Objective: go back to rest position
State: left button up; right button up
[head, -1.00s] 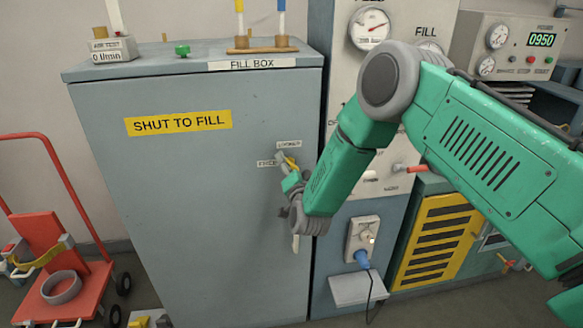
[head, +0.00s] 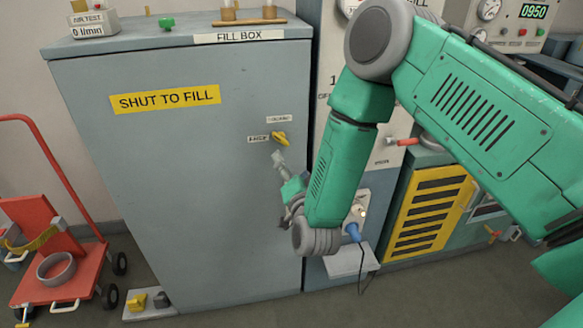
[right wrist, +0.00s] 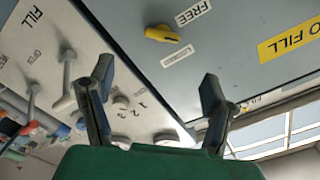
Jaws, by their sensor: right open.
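My right gripper (head: 279,166) is open and empty in front of the grey fill box door (head: 200,180). It sits just below a yellow latch knob (head: 281,139) near the door's right edge, apart from it. In the right wrist view, the two spread fingers of the gripper (right wrist: 157,82) have nothing between them. The yellow knob (right wrist: 163,34) shows beyond them beside the FREE label (right wrist: 193,13). The door looks closed. My left gripper is not in view.
A wall panel with a blue plug (head: 353,231) and a yellow vented cabinet (head: 430,210) stand right of the box. A red trolley (head: 60,265) stands at left. A plate with a yellow pedal (head: 137,302) lies on the floor at the box's front. Floor in front is clear.

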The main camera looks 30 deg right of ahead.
jog(key=s+a+f+n+g+y+b, duration=0.3)
jog(key=s+f+n+g+y, duration=0.35)
jog(key=s+f, duration=1.05)
jog(key=s+d+f+n+g, duration=0.1)
jog(key=s+f+n+g, duration=0.2)
jog(key=s, duration=0.7)
jog(key=s+d+f+n+g+h+b, duration=0.1)
jog(key=s+f+n+g, duration=0.2)
jog(key=s, duration=0.7)
jog(key=f+g, duration=0.2)
jog(key=g, duration=0.2)
jog(key=shift+d, duration=0.35)
jog(key=shift+w+h, duration=0.1)
jog(key=shift+h, duration=0.15)
